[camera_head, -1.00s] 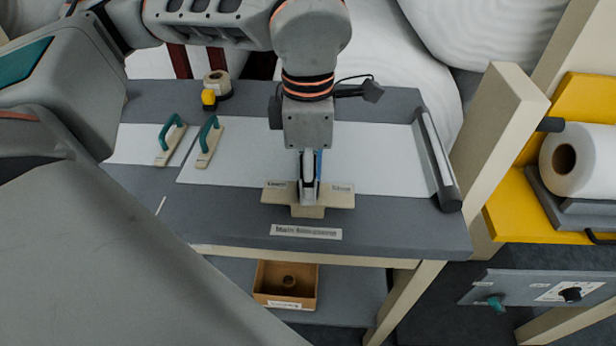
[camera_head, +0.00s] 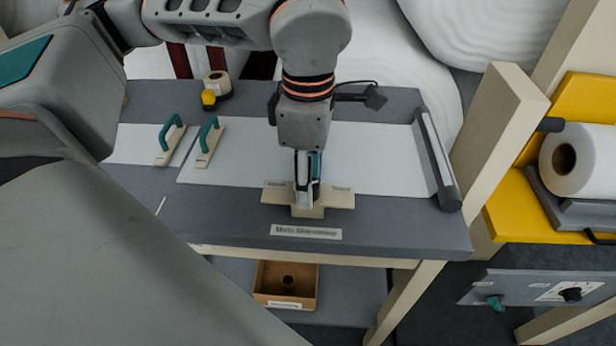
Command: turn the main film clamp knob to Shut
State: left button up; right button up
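A beige cross-shaped plate (camera_head: 337,200) lies on the front of the grey bench, with a small label on each side arm. The print on these labels is too small to read. A white label (camera_head: 306,231) is on the bench in front of it, its text blurred. My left gripper (camera_head: 307,203) points straight down on the middle of the plate, fingers close together and upright. The clamp knob is hidden by the fingers, so its setting and the grip on it do not show. My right gripper is not in view.
Two teal-handled tools (camera_head: 208,142) and a tape roll (camera_head: 217,83) stand at the bench's left. A dark roller (camera_head: 437,165) lies at the right by a beige post (camera_head: 497,140). A brown box (camera_head: 286,285) sits on the lower shelf. A control panel (camera_head: 535,287) is at lower right.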

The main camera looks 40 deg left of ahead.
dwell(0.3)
pick_arm(q)
notch_tip(320, 180, up, 12)
dwell(0.5)
dwell(0.5)
